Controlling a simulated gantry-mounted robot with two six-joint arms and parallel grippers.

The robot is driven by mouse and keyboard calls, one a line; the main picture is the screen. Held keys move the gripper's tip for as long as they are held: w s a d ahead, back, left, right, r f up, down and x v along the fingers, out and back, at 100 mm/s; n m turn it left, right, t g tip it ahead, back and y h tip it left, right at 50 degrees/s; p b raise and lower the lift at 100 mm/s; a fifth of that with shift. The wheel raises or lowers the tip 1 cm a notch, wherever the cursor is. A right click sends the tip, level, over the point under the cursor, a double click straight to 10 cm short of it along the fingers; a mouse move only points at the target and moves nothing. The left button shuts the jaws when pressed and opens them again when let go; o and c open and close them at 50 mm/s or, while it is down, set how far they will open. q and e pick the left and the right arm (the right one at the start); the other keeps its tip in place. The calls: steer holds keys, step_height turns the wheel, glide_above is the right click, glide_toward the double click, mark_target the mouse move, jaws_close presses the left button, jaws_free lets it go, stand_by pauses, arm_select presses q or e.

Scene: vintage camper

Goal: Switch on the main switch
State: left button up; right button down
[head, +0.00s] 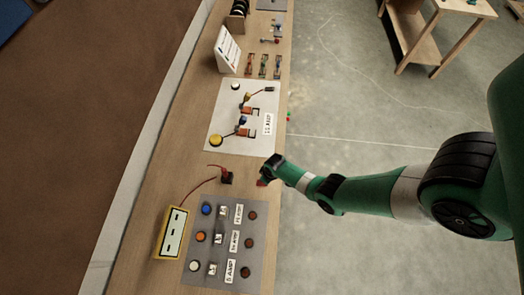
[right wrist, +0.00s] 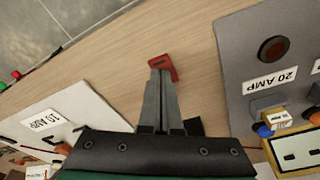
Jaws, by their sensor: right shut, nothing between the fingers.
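A red bracket-shaped piece (right wrist: 162,66), which looks like a switch handle, is at the tips of my right gripper (right wrist: 161,72) in the right wrist view. In the head view the red piece (head: 261,182) shows near the bench's right edge, just beside my right gripper (head: 268,176). The right fingers are shut with nothing between them; I cannot tell whether they touch the red piece. A black block (head: 227,178) with a red lead stands to the left; it is partly hidden behind the gripper in the right wrist view (right wrist: 193,127). My left gripper is not in view.
A grey panel (head: 257,274) with coloured buttons and amp labels lies nearer, beside a yellow meter (head: 172,233). A white board (head: 216,120) with wired parts lies farther along the wooden bench (head: 165,130). Open floor lies right of the bench.

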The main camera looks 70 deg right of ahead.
steer(key=shift+f+b, duration=0.85)
steer(key=shift+f, duration=0.05)
stand_by(0.4)
stand_by(0.4)
